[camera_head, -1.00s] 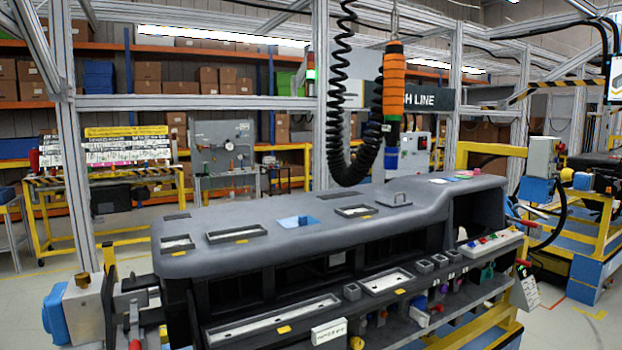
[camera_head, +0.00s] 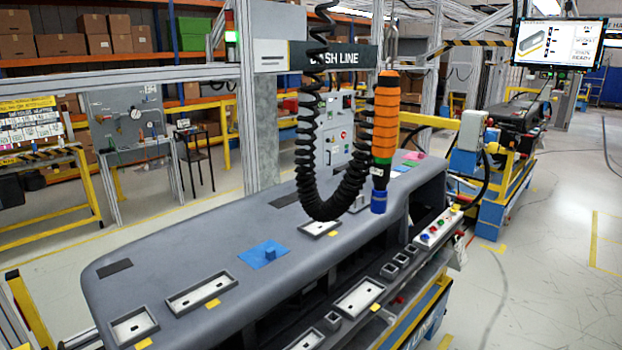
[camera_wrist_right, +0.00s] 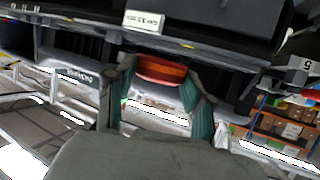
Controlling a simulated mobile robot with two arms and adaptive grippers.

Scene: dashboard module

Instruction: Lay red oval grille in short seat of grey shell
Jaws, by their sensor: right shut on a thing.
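The grey shell (camera_head: 180,262) is a long dashboard body across the left and middle of the head view. Its top has several framed recessed seats: one at the near left end (camera_head: 135,325), a longer one beside it (camera_head: 202,292), and one farther along (camera_head: 320,229). They look empty. In the right wrist view my right gripper (camera_wrist_right: 160,74) is shut on the red oval grille (camera_wrist_right: 160,68), which lies between its two greenish fingers. The grille shows red with an orange band. The grille and both grippers are out of the head view.
A blue pad with a small knob (camera_head: 264,254) lies on the shell. A coiled black cable and an orange hanging tool (camera_head: 385,120) hang over its far part. A ledge with trays (camera_head: 358,297) runs along its front. Clear floor (camera_head: 560,230) lies to the right.

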